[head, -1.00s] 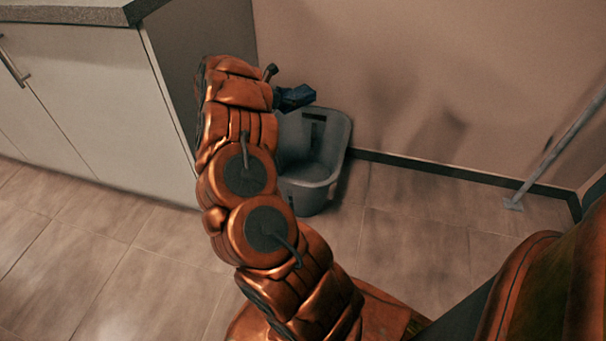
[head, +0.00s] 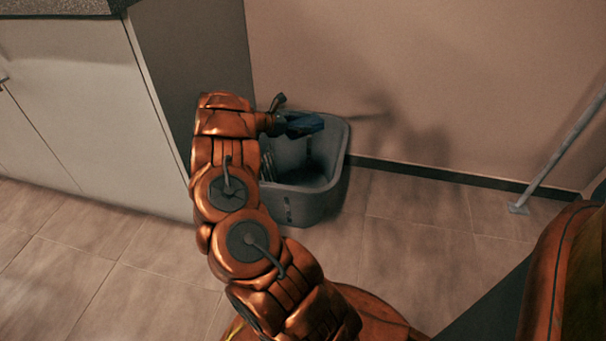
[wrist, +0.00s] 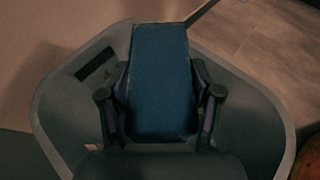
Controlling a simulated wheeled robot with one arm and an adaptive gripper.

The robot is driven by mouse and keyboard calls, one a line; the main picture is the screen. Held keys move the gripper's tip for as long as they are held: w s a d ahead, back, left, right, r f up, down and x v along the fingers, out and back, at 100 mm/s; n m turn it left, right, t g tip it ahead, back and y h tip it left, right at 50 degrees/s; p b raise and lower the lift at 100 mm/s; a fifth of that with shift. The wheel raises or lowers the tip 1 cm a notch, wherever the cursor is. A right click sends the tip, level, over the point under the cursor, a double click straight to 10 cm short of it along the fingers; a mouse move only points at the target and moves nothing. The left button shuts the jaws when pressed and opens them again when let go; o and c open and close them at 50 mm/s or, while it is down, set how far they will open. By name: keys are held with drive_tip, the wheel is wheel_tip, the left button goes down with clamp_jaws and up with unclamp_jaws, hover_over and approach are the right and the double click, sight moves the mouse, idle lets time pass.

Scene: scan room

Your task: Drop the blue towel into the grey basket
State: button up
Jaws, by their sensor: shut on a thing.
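The blue towel (wrist: 160,85) is a folded block held between the two fingers of my gripper (wrist: 160,105) in the wrist view. In the head view the towel (head: 304,125) shows as a dark blue piece over the grey basket (head: 318,205). My gripper (head: 284,122) is shut on it, partly hidden by my arm. The basket stands on the floor, open at the top. In the wrist view the basket's rim (wrist: 62,78) surrounds the towel on both sides. The towel's exact height above the rim is hard to tell.
A white cabinet (head: 95,125) with a dark counter stands left of the basket. The pink wall (head: 420,70) is behind it. A grey slanted pole (head: 560,150) meets the floor at right. The tiled floor (head: 420,225) right of the basket is clear.

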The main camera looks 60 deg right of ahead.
drive_tip(key=shift+f, duration=1.55)
drive_tip(key=o, duration=1.3)
drive_tip(key=shift+o, duration=0.2)
drive_tip(key=shift+a, duration=0.1)
drive_tip(key=v, duration=0.7)
drive_tip(key=shift+a+r, duration=0.1)
